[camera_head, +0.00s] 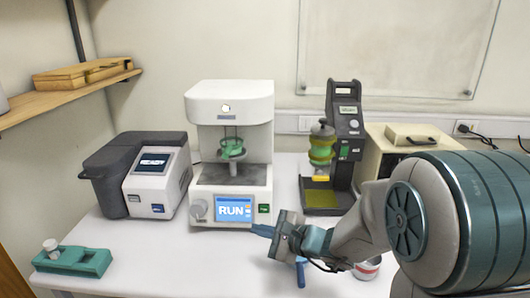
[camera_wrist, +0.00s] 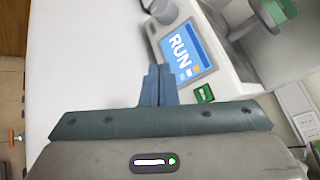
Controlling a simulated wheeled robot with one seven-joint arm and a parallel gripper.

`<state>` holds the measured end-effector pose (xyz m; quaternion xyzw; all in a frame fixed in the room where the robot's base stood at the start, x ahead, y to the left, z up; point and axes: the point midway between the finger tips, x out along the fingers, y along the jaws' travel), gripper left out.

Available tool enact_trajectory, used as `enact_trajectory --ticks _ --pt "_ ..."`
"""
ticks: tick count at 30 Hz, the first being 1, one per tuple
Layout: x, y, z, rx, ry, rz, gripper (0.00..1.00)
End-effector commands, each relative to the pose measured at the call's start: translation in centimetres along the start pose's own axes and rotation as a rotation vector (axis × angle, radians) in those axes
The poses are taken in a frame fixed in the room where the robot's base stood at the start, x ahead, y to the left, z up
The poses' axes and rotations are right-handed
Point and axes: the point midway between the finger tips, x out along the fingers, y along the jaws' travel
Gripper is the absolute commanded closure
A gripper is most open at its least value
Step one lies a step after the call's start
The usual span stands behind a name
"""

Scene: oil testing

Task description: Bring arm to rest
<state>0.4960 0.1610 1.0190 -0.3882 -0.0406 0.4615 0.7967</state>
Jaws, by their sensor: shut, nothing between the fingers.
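My gripper (camera_head: 258,231) is in front of the white testing machine (camera_head: 226,105), near its lower front panel. Its blue fingers (camera_wrist: 158,86) are together and empty in the wrist view. The machine's screen (camera_head: 233,209) reads RUN, and it also shows in the wrist view (camera_wrist: 187,52). A green button (camera_wrist: 204,94) sits beside the screen. My arm reaches in from the right and covers part of the table. I cannot tell whether the fingertips touch the machine.
A grey-and-white device (camera_head: 150,163) reading READY stands left. A dark instrument (camera_head: 343,120) with a green-yellow part and a beige box (camera_head: 405,135) stand right. A green holder (camera_head: 75,262) lies front left. A small can (camera_head: 367,268) is beside my arm.

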Motion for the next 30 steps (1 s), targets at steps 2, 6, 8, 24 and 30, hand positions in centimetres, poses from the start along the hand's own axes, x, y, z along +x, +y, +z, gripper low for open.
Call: enact_trajectory --ticks 2,6,8,24,30 --pt "-1.0 1.3 1.8 -0.094 -0.026 0.084 1.00" --pt "-3.1 4.1 3.8 -0.270 -0.053 0.249 1.00" --pt "-4.2 5.3 4.3 -0.348 -0.058 0.319 1.00" --pt "-16.8 11.4 2.0 -1.064 0.105 0.928 1.00" --pt "-21.3 10.6 0.1 -1.280 0.227 1.111 1.00"
